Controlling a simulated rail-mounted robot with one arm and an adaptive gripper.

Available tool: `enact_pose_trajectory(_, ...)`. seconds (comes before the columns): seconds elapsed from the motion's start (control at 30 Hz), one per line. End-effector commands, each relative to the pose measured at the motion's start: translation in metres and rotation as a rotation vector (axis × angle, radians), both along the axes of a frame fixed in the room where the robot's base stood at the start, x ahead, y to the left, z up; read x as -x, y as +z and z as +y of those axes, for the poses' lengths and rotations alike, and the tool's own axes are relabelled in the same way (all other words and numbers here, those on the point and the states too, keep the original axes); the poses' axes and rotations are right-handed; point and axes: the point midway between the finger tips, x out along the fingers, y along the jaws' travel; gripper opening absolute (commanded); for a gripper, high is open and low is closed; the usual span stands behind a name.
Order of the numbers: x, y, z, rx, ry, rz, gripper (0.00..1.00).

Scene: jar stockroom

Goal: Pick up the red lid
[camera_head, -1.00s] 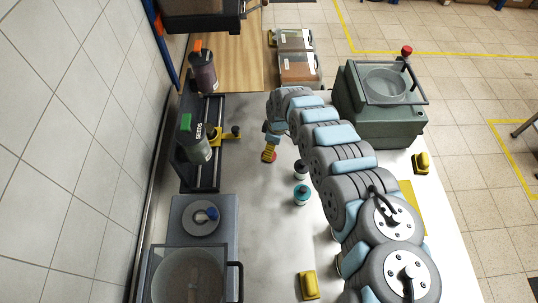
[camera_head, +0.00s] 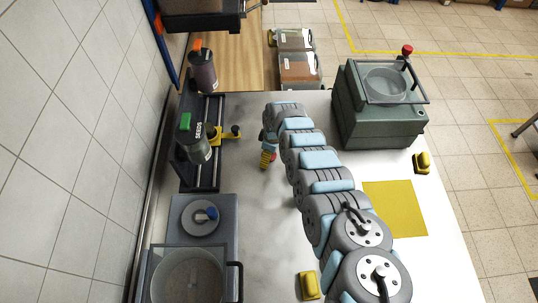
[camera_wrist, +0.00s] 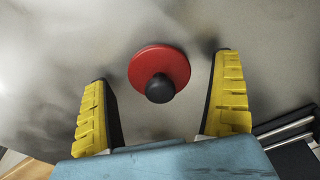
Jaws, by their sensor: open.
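The red lid (camera_wrist: 157,61) is a round disc with a black knob. In the wrist view it lies flat on the pale grey tabletop, ahead of and between my two fingers. My gripper (camera_wrist: 161,82) is open, with yellow ribbed fingers to either side of the lid and nothing held between them. In the head view my gripper (camera_head: 266,160) is low over the table, right of the dark rail rack. There the lid is mostly hidden by my gripper and arm, and I cannot make it out clearly.
The dark rack (camera_head: 214,172) with a green-topped seeds jar (camera_head: 194,140) and an orange-topped jar (camera_head: 203,70) stands left. A green machine (camera_head: 378,115), yellow mat (camera_head: 394,208) and yellow block (camera_head: 309,285) lie right and front.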

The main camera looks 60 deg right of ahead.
Motion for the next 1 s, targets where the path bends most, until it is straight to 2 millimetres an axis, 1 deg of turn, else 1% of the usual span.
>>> enact_pose_trajectory(0.03,0.000,0.000,0.000,0.000,0.000,0.000,0.94)
enact_pose_trajectory(0.07,0.000,0.000,0.000,0.000,0.000,0.000,0.92)
enact_pose_trajectory(0.1,0.000,0.000,0.000,0.000,0.000,0.000,0.80)
enact_pose_trajectory(0.17,0.000,0.000,0.000,0.000,0.000,0.000,0.63)
enact_pose_trajectory(0.2,0.000,0.000,0.000,0.000,-0.001,0.000,0.52)
enact_pose_trajectory(0.23,0.000,0.000,0.000,0.000,-0.001,0.000,0.43)
enact_pose_trajectory(0.3,0.000,0.000,0.000,0.000,-0.001,0.000,0.42)
enact_pose_trajectory(0.67,0.000,0.002,-0.001,0.000,-0.001,-0.001,0.41)
enact_pose_trajectory(0.77,0.000,0.007,-0.001,0.001,-0.002,-0.001,0.41)
enact_pose_trajectory(1.0,0.001,0.032,0.000,-0.002,0.000,0.001,0.41)
